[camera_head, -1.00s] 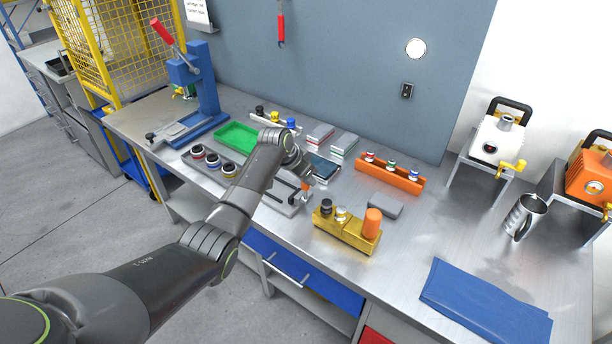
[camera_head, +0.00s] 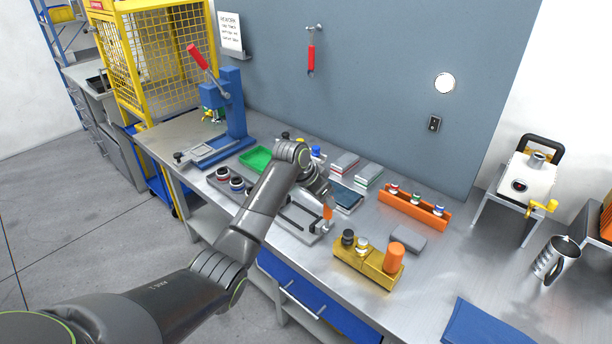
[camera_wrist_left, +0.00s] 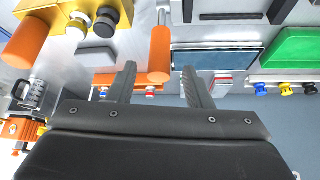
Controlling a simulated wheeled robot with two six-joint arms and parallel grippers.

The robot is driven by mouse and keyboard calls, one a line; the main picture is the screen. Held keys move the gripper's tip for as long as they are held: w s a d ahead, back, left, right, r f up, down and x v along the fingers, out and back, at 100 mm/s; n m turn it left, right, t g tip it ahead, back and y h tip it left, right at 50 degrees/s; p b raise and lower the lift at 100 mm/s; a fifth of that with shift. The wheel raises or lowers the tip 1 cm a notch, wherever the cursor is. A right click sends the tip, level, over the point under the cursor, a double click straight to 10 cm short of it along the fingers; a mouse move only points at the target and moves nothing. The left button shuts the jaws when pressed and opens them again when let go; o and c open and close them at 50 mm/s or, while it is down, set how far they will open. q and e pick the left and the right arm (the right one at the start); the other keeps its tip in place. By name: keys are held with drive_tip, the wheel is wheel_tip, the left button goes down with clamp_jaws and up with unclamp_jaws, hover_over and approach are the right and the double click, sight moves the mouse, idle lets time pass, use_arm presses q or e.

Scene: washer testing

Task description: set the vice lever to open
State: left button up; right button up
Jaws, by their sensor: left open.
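The vice is probably the low grey fixture with dark bars (camera_head: 298,219) on the bench, partly hidden by my left arm. An upright orange handle (camera_head: 327,212) stands at its right end, and looks like its lever. My left gripper (camera_head: 323,196) is just above and behind this handle, open and empty. In the left wrist view the orange handle (camera_wrist_left: 160,55) on its thin metal rod appears between the two open fingertips (camera_wrist_left: 158,72). I cannot tell whether the fingers reach around it in depth; no contact shows. My right gripper is not in view.
A yellow block with knobs and an orange cylinder (camera_head: 368,265) stands close right of the fixture. An orange rack (camera_head: 413,208) and a grey box (camera_head: 407,238) lie behind it. A green tray (camera_head: 255,160) and blue press (camera_head: 235,105) stand left.

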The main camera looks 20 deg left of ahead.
use_arm(q)
drive_tip(key=b+v, duration=0.2)
drive_tip(key=v, duration=1)
